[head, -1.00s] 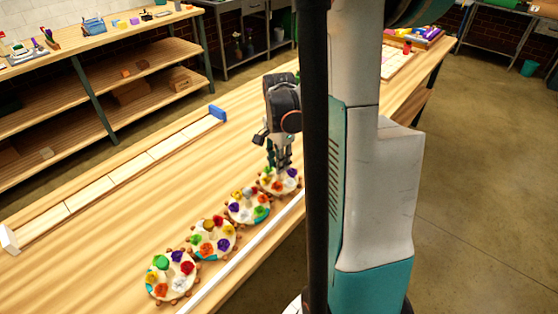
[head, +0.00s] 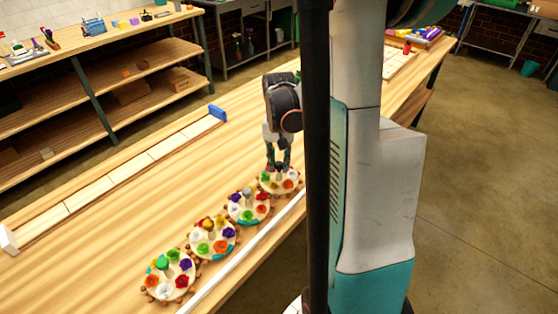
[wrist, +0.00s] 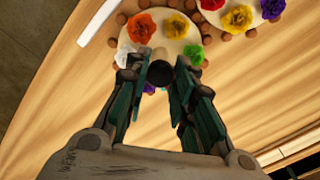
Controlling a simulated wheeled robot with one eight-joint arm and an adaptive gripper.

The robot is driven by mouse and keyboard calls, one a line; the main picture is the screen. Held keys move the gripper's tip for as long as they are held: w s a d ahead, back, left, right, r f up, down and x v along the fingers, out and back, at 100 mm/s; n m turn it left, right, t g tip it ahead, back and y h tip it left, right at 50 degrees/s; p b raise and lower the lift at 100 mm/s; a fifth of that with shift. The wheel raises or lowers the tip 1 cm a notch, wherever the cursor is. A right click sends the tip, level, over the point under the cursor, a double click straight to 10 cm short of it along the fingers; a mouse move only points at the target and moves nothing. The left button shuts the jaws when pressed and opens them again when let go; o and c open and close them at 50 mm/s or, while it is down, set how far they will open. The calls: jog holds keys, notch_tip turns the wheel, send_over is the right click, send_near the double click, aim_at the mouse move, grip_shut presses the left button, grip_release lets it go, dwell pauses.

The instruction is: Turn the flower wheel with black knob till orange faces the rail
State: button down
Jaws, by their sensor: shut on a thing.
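The flower wheel with the black knob is the farthest in the row (head: 280,187); its cream disc shows at the top of the wrist view (wrist: 160,38). My gripper (head: 278,165) is over it, fingers pointing down, shut on the dark knob (wrist: 160,68); the fingers partly hide the knob and wheel. The orange flower (wrist: 141,28) is on the upper-left side, roughly towards the white rail (wrist: 98,22). Yellow (wrist: 177,26), green (wrist: 193,51) and white (wrist: 125,55) flowers sit around it. A purple flower is partly hidden behind a finger.
Other peg-edged flower wheels stand in a row towards the front left: one with a grey knob (head: 247,206), one with a gold knob (head: 213,241), and one with a green knob (head: 168,276). The table's left middle (head: 150,205) is clear.

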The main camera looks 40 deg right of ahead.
aim_at(278, 163)
jog(key=shift+n, duration=1)
jog(key=c, duration=1.3)
grip_release()
jog(key=shift+r, duration=0.1)
notch_tip(278, 163, up, 12)
jog(key=shift+f, duration=0.1)
